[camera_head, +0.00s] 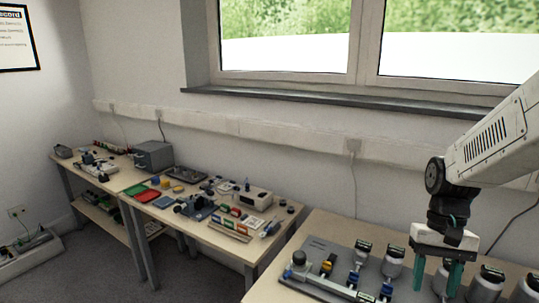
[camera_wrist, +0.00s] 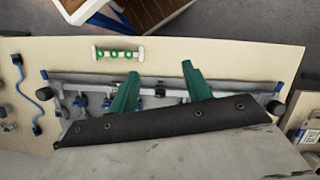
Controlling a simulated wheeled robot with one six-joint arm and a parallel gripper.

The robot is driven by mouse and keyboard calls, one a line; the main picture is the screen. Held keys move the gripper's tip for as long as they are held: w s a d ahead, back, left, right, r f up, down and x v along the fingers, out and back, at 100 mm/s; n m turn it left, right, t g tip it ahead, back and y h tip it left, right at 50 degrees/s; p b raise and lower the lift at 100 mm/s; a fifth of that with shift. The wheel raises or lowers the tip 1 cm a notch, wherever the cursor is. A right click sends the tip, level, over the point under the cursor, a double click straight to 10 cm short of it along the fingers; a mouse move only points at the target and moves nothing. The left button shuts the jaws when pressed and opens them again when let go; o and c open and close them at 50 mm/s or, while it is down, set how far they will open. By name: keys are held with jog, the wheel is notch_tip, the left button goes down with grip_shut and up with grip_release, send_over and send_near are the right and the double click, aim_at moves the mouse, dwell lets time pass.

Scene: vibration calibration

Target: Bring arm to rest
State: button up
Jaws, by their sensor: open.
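My gripper (camera_head: 436,274) is at the right of the head view, at the end of my white arm, pointing down over the right-hand table (camera_head: 318,228). Its two green fingers stand apart with nothing visible between them. In the wrist view the green fingers of my gripper (camera_wrist: 160,78) are also spread, over a grey plate (camera_wrist: 88,78) with dark-knobbed fittings. From the head view I cannot tell the height of the fingertips above the table.
Two cluttered tables (camera_head: 222,238) (camera_head: 128,176) lie to the left along the wall. In the wrist view a white strip with green rings (camera_wrist: 117,54) lies beyond the plate.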

jog(key=s+a+r+n+t+h, duration=0.1)
jog(key=s+a+r+n+t, duration=0.2)
jog(key=s+a+r+t, duration=0.2)
jog(key=shift+s+a+r+n, duration=0.4)
jog(key=shift+s+a+r, duration=1.3)
jog(key=shift+s+r, duration=1.4)
jog(key=shift+s+f, duration=0.5)
jog(key=shift+f, duration=0.05)
